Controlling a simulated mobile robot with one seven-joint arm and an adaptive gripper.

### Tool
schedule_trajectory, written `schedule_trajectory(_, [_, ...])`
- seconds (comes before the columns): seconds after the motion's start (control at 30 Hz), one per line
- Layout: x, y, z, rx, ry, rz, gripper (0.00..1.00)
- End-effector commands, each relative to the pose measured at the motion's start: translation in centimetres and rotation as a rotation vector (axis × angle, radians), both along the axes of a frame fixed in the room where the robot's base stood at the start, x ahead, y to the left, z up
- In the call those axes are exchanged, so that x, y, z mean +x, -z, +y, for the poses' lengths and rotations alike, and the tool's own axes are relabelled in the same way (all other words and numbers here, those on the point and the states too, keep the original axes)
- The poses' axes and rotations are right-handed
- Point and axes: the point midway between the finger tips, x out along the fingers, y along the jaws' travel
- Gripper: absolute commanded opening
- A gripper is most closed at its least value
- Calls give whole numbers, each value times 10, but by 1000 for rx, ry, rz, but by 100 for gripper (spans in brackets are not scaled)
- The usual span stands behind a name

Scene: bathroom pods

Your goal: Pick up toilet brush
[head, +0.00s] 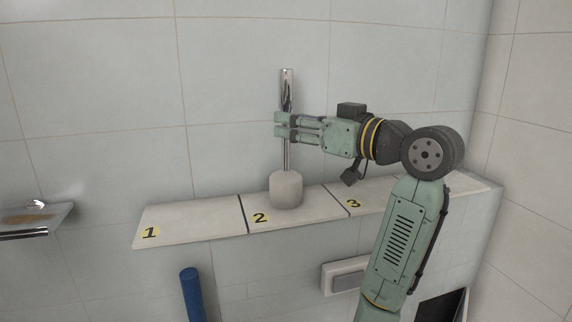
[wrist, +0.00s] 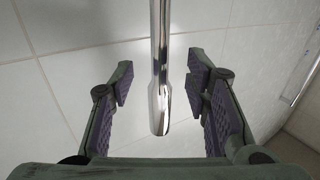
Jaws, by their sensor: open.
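The toilet brush stands upright on the section of the ledge marked 2, with a chrome handle (head: 287,92) rising from a whitish rounded holder (head: 286,189). The brush head is not visible. My gripper (head: 280,126) is at the handle's height, reaching in from the right, with its fingers level. In the wrist view the chrome handle (wrist: 160,80) lies between the two open fingers of my gripper (wrist: 158,92), with a gap on each side.
The ledge (head: 190,225) has numbered sections 1, 2 and 3; section 1 is bare. A flush plate (head: 343,276) is on the wall below. A blue cylinder (head: 192,295) stands lower left. A small shelf (head: 36,220) juts from the left. The tiled wall is close behind the brush.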

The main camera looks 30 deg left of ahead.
Motion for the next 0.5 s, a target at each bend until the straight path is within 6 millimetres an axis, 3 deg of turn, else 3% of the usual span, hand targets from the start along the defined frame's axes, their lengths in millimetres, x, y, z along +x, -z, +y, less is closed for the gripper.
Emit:
schedule_trajectory(0.2, [6,-3,31,-1,-2,1,43])
schedule_trajectory(0.43, [7,-1,32,0,0,0,43])
schedule_trajectory(0.5, [7,-1,32,0,0,0,39])
